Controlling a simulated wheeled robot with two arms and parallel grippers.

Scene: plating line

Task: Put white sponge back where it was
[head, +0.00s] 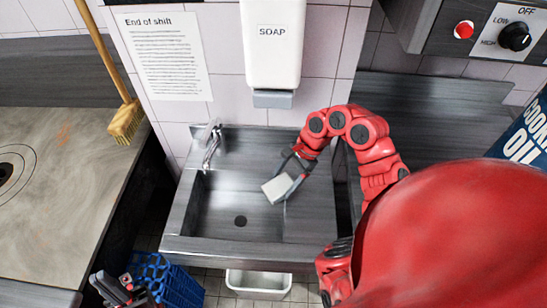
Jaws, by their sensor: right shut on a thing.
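The white sponge (277,188) is a pale block held over the basin of the metal sink (180,222). My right gripper (289,180) is shut on it, with the arm reaching in from the right. I cannot tell whether the sponge touches the sink. My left gripper (121,291) is low at the left, near a blue crate; its fingers are too small and dark to tell if they are open.
A tap (212,144) stands at the sink's back left. A soap dispenser (273,45) hangs above. The blue crate (178,284) and a pale bin (258,282) are below the sink. A worktop (70,200) with a broom (126,121) is left.

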